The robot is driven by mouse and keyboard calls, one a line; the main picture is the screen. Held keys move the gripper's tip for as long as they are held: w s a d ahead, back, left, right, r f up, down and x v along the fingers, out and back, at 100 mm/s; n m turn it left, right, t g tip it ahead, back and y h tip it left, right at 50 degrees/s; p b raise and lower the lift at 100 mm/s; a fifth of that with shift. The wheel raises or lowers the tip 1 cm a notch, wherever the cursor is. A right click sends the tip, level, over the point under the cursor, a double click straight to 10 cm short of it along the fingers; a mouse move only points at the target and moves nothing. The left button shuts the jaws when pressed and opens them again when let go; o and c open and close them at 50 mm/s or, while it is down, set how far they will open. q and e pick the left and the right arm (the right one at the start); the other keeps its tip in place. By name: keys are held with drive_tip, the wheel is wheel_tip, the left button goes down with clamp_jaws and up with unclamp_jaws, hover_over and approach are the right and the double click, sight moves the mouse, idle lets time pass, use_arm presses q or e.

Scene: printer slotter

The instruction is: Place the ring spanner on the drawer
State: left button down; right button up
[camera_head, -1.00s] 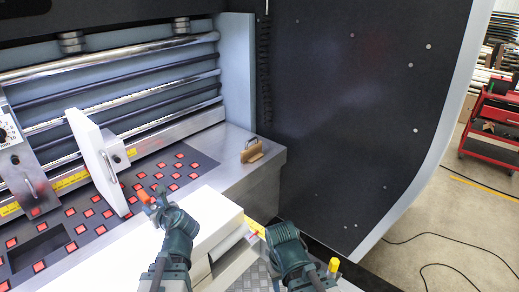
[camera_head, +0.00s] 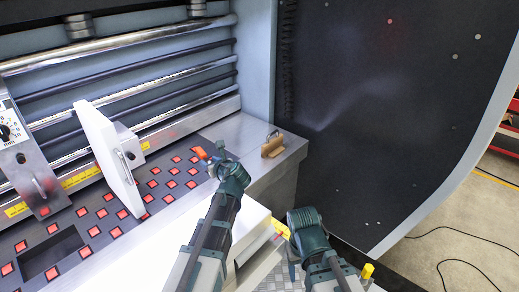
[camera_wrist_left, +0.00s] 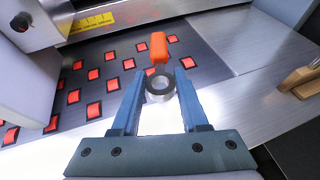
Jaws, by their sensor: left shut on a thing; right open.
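My left gripper (camera_head: 213,163) is over the metal bed of the machine. In the left wrist view its two blue fingers (camera_wrist_left: 159,92) close on a grey metal ring with an orange end piece (camera_wrist_left: 158,47), which looks like the ring spanner (camera_wrist_left: 160,88). The orange end also shows in the head view (camera_head: 201,153). A white box-like unit (camera_head: 250,218), possibly the drawer, lies below and right of my left forearm. My right gripper (camera_head: 296,222) is at the right side of this unit, open, its fingertips mostly hidden.
A brown block with a handle (camera_head: 272,147) stands on the metal ledge. A white upright plate (camera_head: 103,150) stands on the dark bed with several red squares. A large dark panel (camera_head: 370,100) fills the right side. A cable lies on the floor.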

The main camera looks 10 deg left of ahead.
use_arm(q)
drive_tip(key=w+d+m+t+h, duration=0.1)
drive_tip(key=w+d, duration=1.3)
drive_tip(key=w, duration=0.2)
drive_tip(key=b, duration=0.7)
hover_over(256, 166)
wheel_tip(256, 166, down, 7)
drive_tip(key=shift+r, duration=0.1)
wheel_tip(256, 166, down, 4)
drive_tip(key=b, duration=0.3)
drive_tip(key=shift+r, duration=0.1)
drive_tip(key=shift+b, duration=0.4)
drive_tip(key=shift+c, duration=2.1)
unclamp_jaws()
